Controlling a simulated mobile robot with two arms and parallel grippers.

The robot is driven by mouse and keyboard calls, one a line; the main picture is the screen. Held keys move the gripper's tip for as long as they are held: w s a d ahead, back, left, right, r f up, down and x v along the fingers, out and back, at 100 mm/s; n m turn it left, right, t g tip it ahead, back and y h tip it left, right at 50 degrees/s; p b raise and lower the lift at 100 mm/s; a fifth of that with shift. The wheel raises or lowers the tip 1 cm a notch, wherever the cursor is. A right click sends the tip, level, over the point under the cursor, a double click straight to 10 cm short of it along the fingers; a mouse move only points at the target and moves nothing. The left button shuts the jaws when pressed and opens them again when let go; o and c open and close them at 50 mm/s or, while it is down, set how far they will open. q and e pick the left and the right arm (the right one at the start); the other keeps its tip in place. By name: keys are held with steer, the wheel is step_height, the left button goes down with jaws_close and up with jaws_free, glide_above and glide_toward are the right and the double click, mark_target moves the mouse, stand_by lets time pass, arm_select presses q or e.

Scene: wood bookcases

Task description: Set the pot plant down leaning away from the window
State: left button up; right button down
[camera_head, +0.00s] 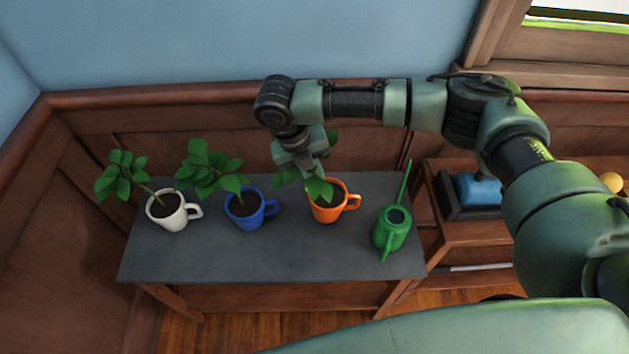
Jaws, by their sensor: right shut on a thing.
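The pot plant is an orange mug (327,212) with dark soil and green leaves, at the right-middle of the dark grey table top (270,255). Its handle points right. My right gripper (308,172) comes down over it from behind and is shut on it; the fingers and leaves hide the exact grip and most of the stem. Leaves show left of, below and behind the gripper, so its lean is hard to tell. I cannot tell whether the mug's base touches the table. The window (585,30) is at the upper right. My left gripper is out of view.
A white mug plant (167,213) and a blue mug plant (244,213) stand to the left, the white one's stem leaning left. A green watering can (391,234) stands close on the right. The table's front strip is clear. A wooden shelf unit (470,224) holds a blue object (478,189).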

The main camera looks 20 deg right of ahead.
mark_target(321, 195)
step_height(321, 195, down, 3)
steer(key=shift+f, duration=0.1)
steer(key=c, duration=1.5)
jaws_free()
steer(key=shift+f, duration=0.1)
steer(key=v, duration=1.2)
steer(key=shift+b, duration=0.3)
steer(key=shift+a, duration=0.1)
